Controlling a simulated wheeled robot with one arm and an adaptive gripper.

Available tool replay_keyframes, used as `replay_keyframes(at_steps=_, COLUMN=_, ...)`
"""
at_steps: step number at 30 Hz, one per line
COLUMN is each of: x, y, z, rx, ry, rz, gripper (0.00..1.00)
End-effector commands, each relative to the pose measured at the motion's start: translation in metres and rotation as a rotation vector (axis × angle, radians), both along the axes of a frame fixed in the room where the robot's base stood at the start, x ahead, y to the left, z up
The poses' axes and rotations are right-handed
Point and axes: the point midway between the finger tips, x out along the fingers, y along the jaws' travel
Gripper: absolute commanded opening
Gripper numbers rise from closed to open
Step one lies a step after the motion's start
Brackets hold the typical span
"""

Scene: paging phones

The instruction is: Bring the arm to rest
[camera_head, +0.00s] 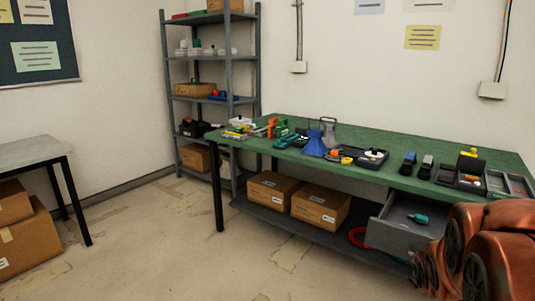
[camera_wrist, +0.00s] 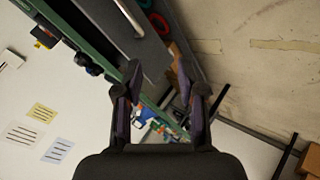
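My gripper (camera_wrist: 160,85) shows in the wrist view with its two dark fingers spread apart. It is open and nothing is between the fingertips; the bench and its items show behind the gap, at a distance. In the head view my arm, reddish brown, is folded at the lower right, in front of the bench's right end; the gripper itself is not in that view. The green workbench (camera_head: 300,135) carries two dark handsets (camera_head: 409,163) (camera_head: 426,167) towards its right.
An open grey drawer (camera_head: 390,232) under the bench holds a teal item (camera_head: 418,218). Cardboard boxes (camera_head: 320,205) sit on the lower shelf. A metal rack (camera_head: 212,85) stands at the back, a grey table (camera_head: 28,152) at the left. The floor (camera_head: 160,235) between is clear.

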Motion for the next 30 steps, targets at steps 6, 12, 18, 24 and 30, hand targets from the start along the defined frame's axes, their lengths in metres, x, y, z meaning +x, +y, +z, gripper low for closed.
replay_keyframes(at_steps=6, x=-0.056, y=0.06, z=0.048, rx=0.201, ry=0.153, rz=-0.121, gripper=0.39)
replay_keyframes(at_steps=12, x=-0.121, y=0.117, z=0.084, rx=0.361, ry=0.322, rz=-0.233, gripper=0.39)
replay_keyframes(at_steps=18, x=-0.198, y=0.17, z=0.127, rx=0.477, ry=0.515, rz=-0.342, gripper=0.39)
replay_keyframes(at_steps=24, x=-0.264, y=0.205, z=0.164, rx=0.532, ry=0.684, rz=-0.425, gripper=0.39)
replay_keyframes(at_steps=30, x=-0.293, y=0.216, z=0.177, rx=0.542, ry=0.756, rz=-0.46, gripper=0.39)
